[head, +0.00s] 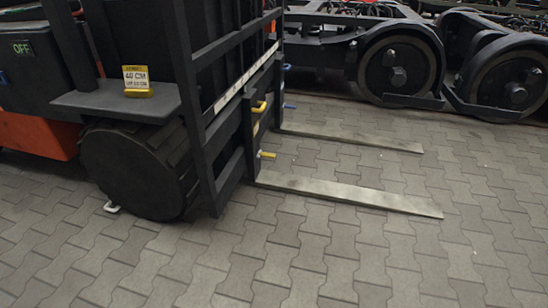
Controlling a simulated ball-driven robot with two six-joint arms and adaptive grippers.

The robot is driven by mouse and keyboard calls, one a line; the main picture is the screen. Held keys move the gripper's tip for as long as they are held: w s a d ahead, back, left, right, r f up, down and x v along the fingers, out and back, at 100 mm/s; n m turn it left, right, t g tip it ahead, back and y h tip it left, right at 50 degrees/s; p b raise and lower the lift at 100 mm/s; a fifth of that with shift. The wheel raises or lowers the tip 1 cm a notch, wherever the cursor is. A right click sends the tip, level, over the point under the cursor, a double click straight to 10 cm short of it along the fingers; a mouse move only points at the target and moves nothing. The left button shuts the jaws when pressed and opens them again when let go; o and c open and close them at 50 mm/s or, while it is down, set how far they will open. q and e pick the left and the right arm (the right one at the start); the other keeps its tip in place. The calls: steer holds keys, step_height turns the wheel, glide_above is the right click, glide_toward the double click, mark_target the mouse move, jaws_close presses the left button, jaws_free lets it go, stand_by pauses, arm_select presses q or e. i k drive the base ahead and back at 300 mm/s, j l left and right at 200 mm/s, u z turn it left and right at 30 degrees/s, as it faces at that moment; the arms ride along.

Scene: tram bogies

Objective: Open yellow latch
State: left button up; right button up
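Two small yellow parts show on the front of a dark forklift in the head view. The upper one is a yellow handle (259,107) on the fork carriage. The lower one is a yellow peg (267,154) sticking out to the right near the root of the nearer fork. I cannot tell which is the latch, or whether it is open or closed. Neither of my grippers is in view.
The forklift (137,170) fills the left. Its two flat forks, a nearer (350,193) and a farther (350,137), lie low over the paving (330,250). Blue handles (287,67) sit farther along. Wheeled bogies (398,68) stand behind. The foreground paving is clear.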

mark_target(260, 153)
steer(key=l+u, duration=0.1)
steer(key=u, duration=0.3)
steer(key=i+l+u, duration=0.45)
steer(key=l, duration=0.25)
steer(key=i+l+u, duration=0.25)
steer(key=l, duration=0.2)
